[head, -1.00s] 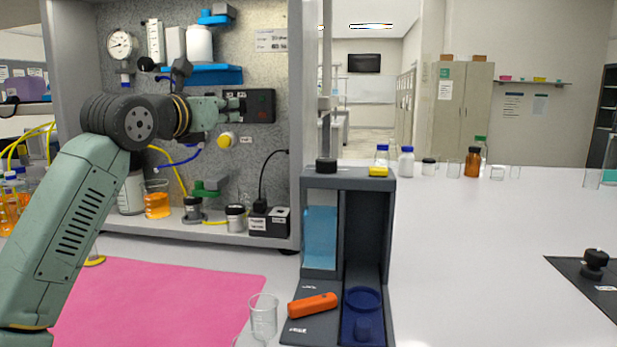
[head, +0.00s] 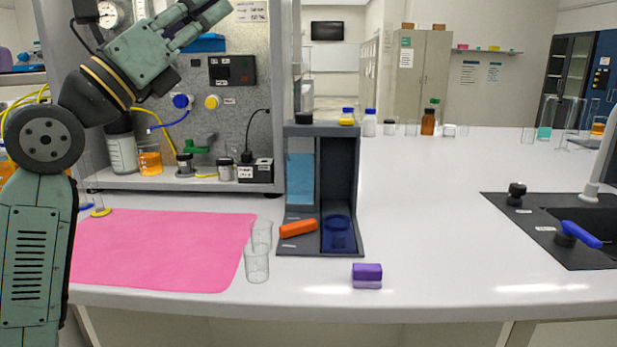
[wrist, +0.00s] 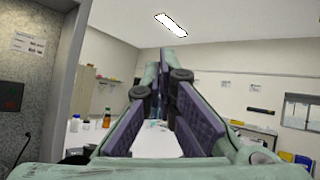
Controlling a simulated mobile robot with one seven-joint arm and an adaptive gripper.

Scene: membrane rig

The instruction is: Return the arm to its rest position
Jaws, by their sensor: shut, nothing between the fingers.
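My gripper (head: 205,22) is raised in front of the upper part of the membrane rig panel (head: 235,110) in the head view, pointing up and to the right. It is apart from the panel's parts as far as I can see. In the wrist view its two fingers (wrist: 165,75) come together at the tips, with nothing between them. My arm is folded at the left edge of the head view, bent at the elbow, with the forearm rising to the right.
A pink mat (head: 160,250), two clear beakers (head: 257,265), a dark stand (head: 340,190) with an orange piece (head: 298,228), and a purple block (head: 367,275) are on the white bench. A sink (head: 590,235) is at right. The bench between stand and sink is clear.

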